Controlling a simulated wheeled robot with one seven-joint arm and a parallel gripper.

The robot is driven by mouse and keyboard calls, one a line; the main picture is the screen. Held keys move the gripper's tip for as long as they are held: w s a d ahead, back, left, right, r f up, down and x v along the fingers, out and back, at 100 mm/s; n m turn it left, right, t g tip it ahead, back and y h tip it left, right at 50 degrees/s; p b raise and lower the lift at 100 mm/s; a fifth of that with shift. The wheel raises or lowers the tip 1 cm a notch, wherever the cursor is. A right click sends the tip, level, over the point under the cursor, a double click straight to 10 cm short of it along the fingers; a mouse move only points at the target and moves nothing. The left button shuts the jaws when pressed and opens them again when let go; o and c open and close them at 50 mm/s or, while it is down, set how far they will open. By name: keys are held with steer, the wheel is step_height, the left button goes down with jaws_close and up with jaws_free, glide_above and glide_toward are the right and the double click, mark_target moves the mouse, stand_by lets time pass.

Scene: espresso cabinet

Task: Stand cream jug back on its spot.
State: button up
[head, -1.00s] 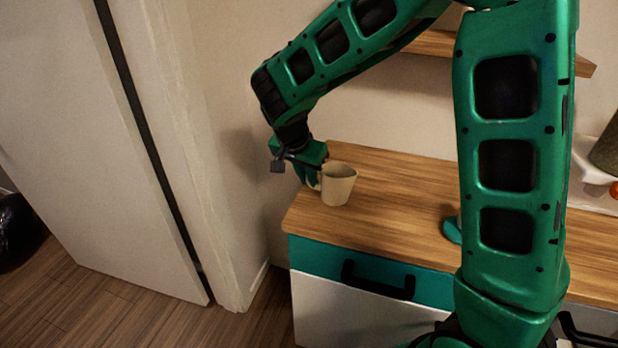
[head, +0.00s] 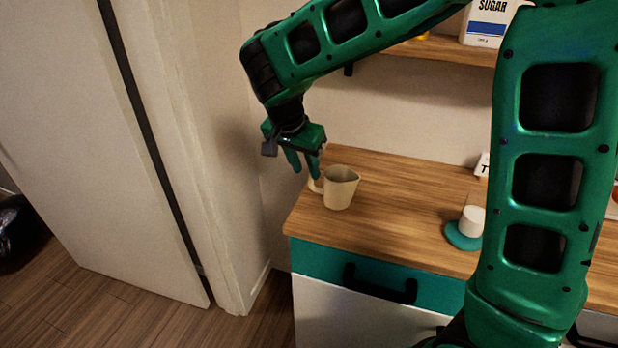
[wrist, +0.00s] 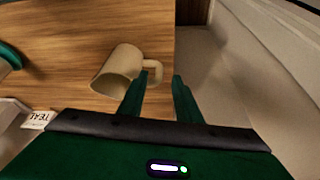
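The cream jug (head: 341,189) stands upright on the wooden counter near its left end, with its handle toward the left in the head view. In the wrist view the jug (wrist: 118,71) shows with its handle close to one fingertip. My gripper (head: 303,168) is above and just left of the jug, its two green fingers pointing down and apart. In the wrist view my gripper (wrist: 161,82) has a clear gap between the fingers, with nothing held in it.
A white cup-like item stands on a teal round mat (head: 459,239) further right on the counter (head: 400,205). A small label card (head: 482,165) stands behind it. A sugar package (head: 488,22) sits on the shelf above. A wall lies close to the left.

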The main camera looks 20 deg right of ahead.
steer(key=shift+v, duration=2.75)
steer(key=s+d+n+g, duration=0.1)
steer(key=s+d, duration=0.5)
steer(key=d, duration=0.5)
steer(key=s+d+g, duration=0.1)
steer(key=s+d, duration=0.6)
steer(key=d, duration=0.3)
steer(key=s+d+f+y, duration=0.1)
steer(key=s+d+f, duration=0.1)
steer(key=s, duration=0.6)
steer(key=s+d+f+n+g+y, duration=0.1)
steer(key=s+d+f+y, duration=0.1)
steer(key=s, duration=0.7)
steer(key=shift+d+f+n, duration=0.3)
steer(key=shift+d+f, duration=0.1)
steer(key=shift+d, duration=0.35)
steer(key=shift+w, duration=0.1)
